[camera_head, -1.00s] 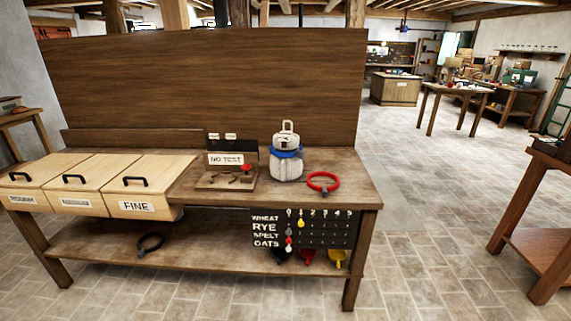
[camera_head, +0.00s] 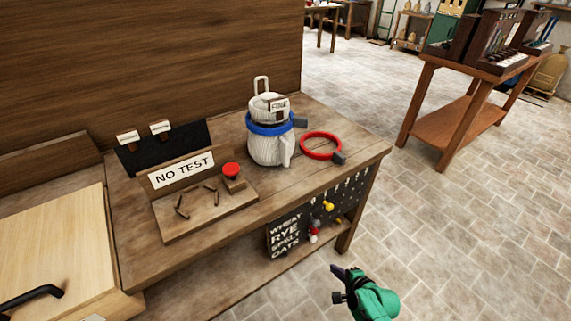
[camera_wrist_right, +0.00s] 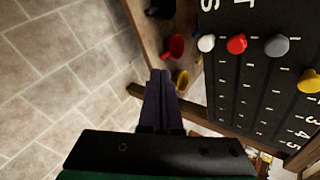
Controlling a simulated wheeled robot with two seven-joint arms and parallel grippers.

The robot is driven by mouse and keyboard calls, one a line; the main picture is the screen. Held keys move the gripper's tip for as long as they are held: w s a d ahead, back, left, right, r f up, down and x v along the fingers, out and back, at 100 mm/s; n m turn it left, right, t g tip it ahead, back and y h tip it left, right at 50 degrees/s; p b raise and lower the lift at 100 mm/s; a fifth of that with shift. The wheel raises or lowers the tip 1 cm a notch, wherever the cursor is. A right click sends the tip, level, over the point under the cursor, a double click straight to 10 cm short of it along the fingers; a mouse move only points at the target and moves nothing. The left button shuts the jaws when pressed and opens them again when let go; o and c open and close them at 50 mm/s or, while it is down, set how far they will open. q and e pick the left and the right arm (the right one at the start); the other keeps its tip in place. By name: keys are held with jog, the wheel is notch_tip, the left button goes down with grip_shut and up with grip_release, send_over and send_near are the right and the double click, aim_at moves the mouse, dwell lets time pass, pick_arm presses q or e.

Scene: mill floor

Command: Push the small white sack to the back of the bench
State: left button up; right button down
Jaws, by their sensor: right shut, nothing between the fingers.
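The small white sack (camera_head: 270,147) stands upright on the bench (camera_head: 215,239), near its right end. A blue band circles its neck, and a small tag reading FINE hangs at its top, with a pale loop above. My right gripper (camera_head: 338,283) is low in front of the bench's right end, over the floor, well apart from the sack. Its dark fingers are closed and empty; in the right wrist view the fingers (camera_wrist_right: 160,105) point toward the bench's front edge and the pegboard. My left gripper is out of view.
A red ring (camera_head: 320,146) lies right of the sack. A wooden panel (camera_head: 160,65) rises behind the bench. A pegboard (camera_head: 285,238) with coloured pegs hangs below the front edge.

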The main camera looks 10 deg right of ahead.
aim_at(289, 157)
jog(key=w+a+r+m+t+y+b, duration=0.1)
jog(key=w+r+m+t+y, duration=0.2)
jog(key=r, duration=0.7)
jog(key=w+a+r+m+t, duration=0.2)
jog(key=r+m, duration=0.4)
jog(key=r, duration=0.5)
jog(key=w+a+r+m+t+y+b, duration=0.1)
jog(key=w+r+m+t+y, duration=0.2)
jog(key=r, duration=0.7)
jog(key=shift+m+g+h, duration=0.4)
jog(key=shift+g+h, duration=0.1)
jog(key=shift+h, duration=0.1)
jog(key=x, duration=0.6)
jog(key=p+x, duration=0.1)
jog(key=x, duration=0.5)
jog(key=shift+w+a+f+p, duration=0.2)
jog(key=shift+w+a+p, duration=0.1)
jog(key=shift+a, duration=0.05)
jog(key=shift+w+a, duration=0.2)
jog(key=shift+w, duration=0.25)
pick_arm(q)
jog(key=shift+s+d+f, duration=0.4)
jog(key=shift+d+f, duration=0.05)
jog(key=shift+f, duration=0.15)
